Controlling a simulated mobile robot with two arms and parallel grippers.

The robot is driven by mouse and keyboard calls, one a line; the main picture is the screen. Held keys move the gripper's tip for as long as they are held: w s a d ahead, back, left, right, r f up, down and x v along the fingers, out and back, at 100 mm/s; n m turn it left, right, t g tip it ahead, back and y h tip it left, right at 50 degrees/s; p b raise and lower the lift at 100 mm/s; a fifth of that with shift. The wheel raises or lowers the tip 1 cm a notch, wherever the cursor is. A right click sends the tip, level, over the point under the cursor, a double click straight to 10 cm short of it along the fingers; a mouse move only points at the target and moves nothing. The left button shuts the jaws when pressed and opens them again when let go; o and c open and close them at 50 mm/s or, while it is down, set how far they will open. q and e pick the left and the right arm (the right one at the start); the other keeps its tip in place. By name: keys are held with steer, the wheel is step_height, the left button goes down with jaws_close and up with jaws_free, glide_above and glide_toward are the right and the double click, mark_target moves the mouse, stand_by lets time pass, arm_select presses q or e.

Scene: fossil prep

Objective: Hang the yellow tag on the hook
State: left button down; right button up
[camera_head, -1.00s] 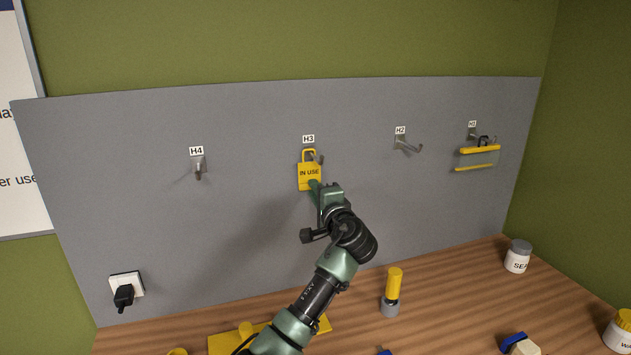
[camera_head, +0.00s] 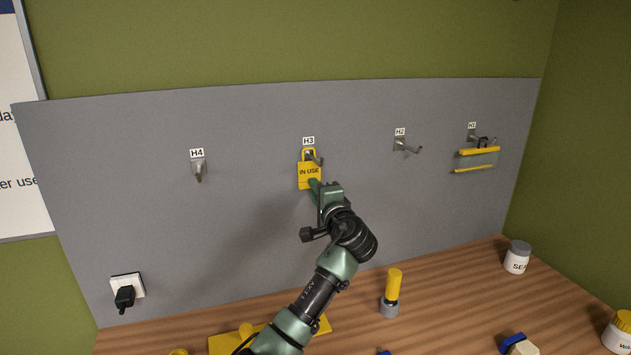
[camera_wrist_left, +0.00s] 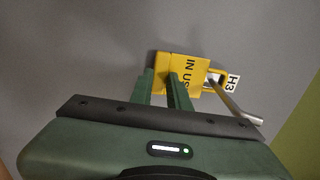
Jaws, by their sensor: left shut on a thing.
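The yellow tag (camera_head: 308,178), marked "IN USE", is upright at the hook labelled H3 (camera_head: 317,160) on the grey panel. Its loop appears to be around the hook, whose tip sticks out in front. My left gripper (camera_head: 315,187) is shut on the tag's lower part. In the left wrist view, the tag (camera_wrist_left: 187,72) is between the green fingers (camera_wrist_left: 163,82), and the metal hook (camera_wrist_left: 232,106) passes at the loop beside the H3 label. Whether the loop rests on the hook cannot be told. My right gripper is out of view.
Hooks H4 (camera_head: 198,170) and H2 (camera_head: 407,146) are empty. A yellow-edged holder (camera_head: 478,159) hangs at H1. A plug (camera_head: 124,296) sits low left. A yellow-handled tool (camera_head: 392,293) and a jar (camera_head: 517,258) stand on the wooden bench (camera_head: 450,290).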

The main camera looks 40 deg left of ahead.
arm_select(q)
steer(key=shift+d, duration=0.1)
steer(key=shift+p+v, duration=0.35)
steer(key=shift+v, duration=1.1)
steer(key=shift+s+d+r+p, duration=0.3)
steer(key=shift+d+r+p, duration=0.2)
steer(key=shift+r+p, duration=0.2)
steer(key=shift+p+v, duration=0.6)
steer(key=shift+v, duration=1.95)
